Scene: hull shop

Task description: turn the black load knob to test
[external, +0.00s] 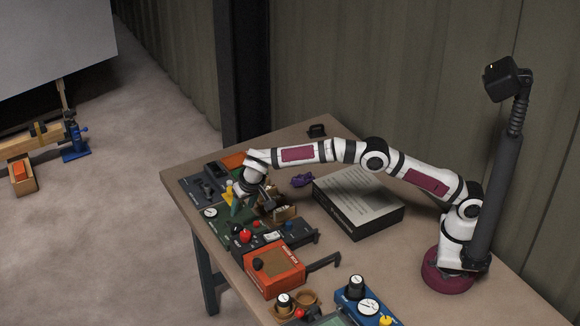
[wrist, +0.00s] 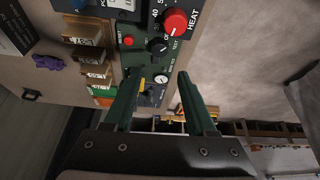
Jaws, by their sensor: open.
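A black knob (wrist: 157,46) with a light pointer mark sits on a dark green panel in the wrist view, with a small "TEST" label to its right. I take it as the load knob; its own name is not readable. My gripper (wrist: 159,75) is open, its two dark green fingers pointing at the panel. The knob shows just beyond the gap between the fingertips, and nothing is held.
A red HEAT knob (wrist: 176,22) is close above the black knob, and a red RESET button (wrist: 128,41) is to its left.

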